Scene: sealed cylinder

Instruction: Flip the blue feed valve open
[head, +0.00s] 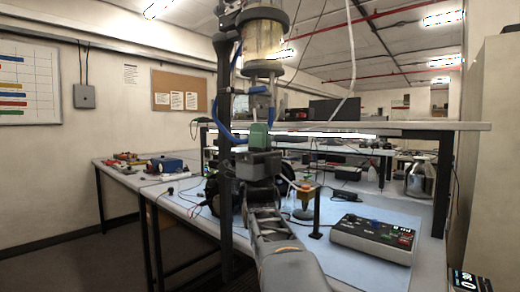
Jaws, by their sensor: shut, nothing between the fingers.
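The sealed cylinder (263,42), yellowish with dark end caps, is mounted high on a dark upright post. Below it a small blue part (258,89), which looks like the feed valve, sits by the cylinder's rods; its lever position is too small to tell. A blue hose (214,118) loops down to the left of it. My gripper (259,151) is shut and empty, below the blue part and apart from it in the picture. A green block (260,133) shows just above my gripper's dark body; I cannot tell whether they touch.
The dark post (225,190) stands close on the left. A control box (373,238) with buttons lies on the light blue bench mat (345,272) at right. A brass-coloured device (304,195) stands behind my arm. A shelf (390,126) crosses at right.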

